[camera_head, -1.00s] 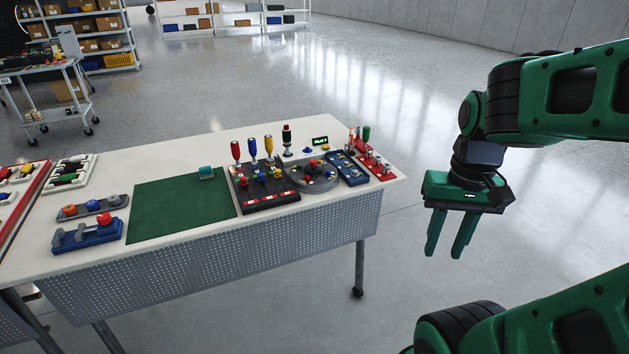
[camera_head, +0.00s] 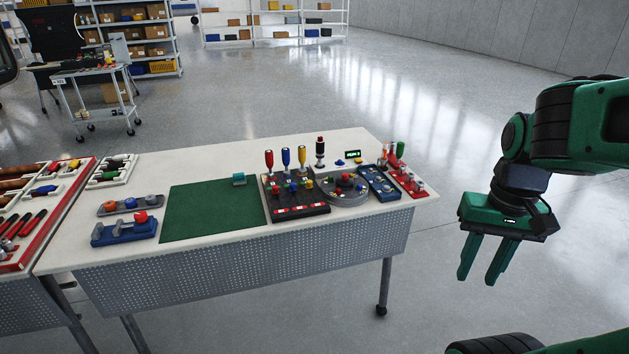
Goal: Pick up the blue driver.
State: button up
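The blue driver (camera_head: 286,157) stands upright, handle up, at the back of a dark block (camera_head: 301,211) on the white table (camera_head: 130,261). It stands between a red driver (camera_head: 269,160) on its left and a yellow driver (camera_head: 302,157) on its right. My gripper (camera_head: 478,272) hangs pointing down to the right of the table, over the floor. Its two green fingers are apart with nothing between them. It is well away from the blue driver.
A black-and-red driver (camera_head: 320,152) stands behind the round grey turntable (camera_head: 343,197). A blue rack (camera_head: 380,187) and a red rack (camera_head: 409,184) stand at the right end. A green mat (camera_head: 210,211) lies left of the block. A red-rimmed tool tray (camera_head: 68,209) is far left.

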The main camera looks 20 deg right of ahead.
aim_at(285, 151)
jog(key=z, duration=0.35)
jog(key=i, duration=1.55)
jog(key=u, duration=0.35)
